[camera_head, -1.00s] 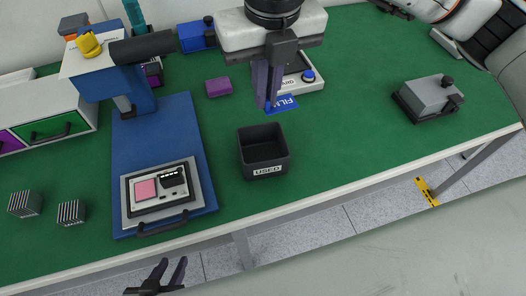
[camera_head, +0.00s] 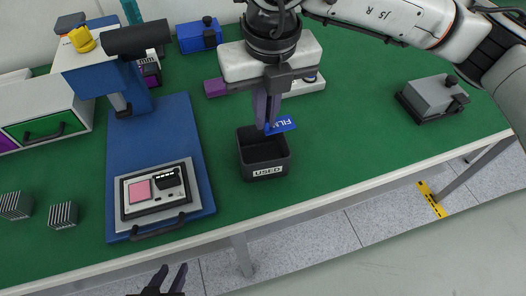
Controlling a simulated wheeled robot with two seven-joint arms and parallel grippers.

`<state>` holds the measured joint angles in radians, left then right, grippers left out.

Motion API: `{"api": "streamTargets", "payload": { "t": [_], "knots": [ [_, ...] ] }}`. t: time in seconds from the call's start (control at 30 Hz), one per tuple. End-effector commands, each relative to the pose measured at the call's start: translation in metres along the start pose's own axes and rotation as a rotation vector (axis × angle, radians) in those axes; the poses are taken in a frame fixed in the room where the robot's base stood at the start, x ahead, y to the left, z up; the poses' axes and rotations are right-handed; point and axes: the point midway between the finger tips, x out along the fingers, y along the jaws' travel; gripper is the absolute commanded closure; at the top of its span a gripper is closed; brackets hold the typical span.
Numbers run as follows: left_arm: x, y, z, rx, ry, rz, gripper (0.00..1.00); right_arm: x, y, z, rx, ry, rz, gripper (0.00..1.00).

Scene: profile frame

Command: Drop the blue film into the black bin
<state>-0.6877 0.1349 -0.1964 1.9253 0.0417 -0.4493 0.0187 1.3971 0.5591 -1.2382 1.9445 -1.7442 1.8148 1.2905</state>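The blue film (camera_head: 281,125) is a small flat blue piece with white lettering. My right gripper (camera_head: 267,126) points down and its fingers are closed on the film's left edge. It holds the film just above the back right rim of the black bin (camera_head: 266,171). The bin is an open box with a white label reading USED on its front, and its visible inside looks empty. My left gripper (camera_head: 165,280) is at the bottom edge of the view, in front of the table, with its fingers apart and nothing between them.
A blue stand (camera_head: 152,140) with a framed panel (camera_head: 156,196) is left of the bin. A purple block (camera_head: 215,87) and a white device (camera_head: 304,84) lie behind it. A grey box (camera_head: 433,97) stands at the right. The green table (camera_head: 350,140) between is clear.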

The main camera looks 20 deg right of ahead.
Motion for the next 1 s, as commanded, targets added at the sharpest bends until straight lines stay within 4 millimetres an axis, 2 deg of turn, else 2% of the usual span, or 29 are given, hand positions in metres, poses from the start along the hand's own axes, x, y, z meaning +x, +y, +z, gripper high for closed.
{"api": "streamTargets", "payload": {
  "t": [0.03,0.13,0.47,0.57,0.9,1.0],
  "knots": [
    [0.000,0.001,0.000,0.000,0.000,0.001,0.69,0.000,0.000,0.000,0.000,0.000,0.000,0.87],
    [0.000,0.001,0.000,-0.001,0.000,0.001,0.69,0.000,0.000,0.000,0.000,0.000,0.000,0.72],
    [0.000,0.001,-0.001,-0.001,0.001,0.001,0.69,-0.004,0.000,0.000,0.000,-0.001,0.000,0.72],
    [0.001,0.001,0.000,-0.001,0.001,0.001,0.69,-0.014,0.000,0.001,0.000,-0.004,0.000,0.72],
    [0.003,0.000,0.001,0.000,0.003,0.001,0.69,-0.079,0.001,0.001,0.000,-0.004,0.001,0.72],
    [0.003,0.000,0.000,0.000,0.005,0.001,0.69,-0.092,0.000,0.001,0.000,-0.002,0.000,0.72]
  ]
}}
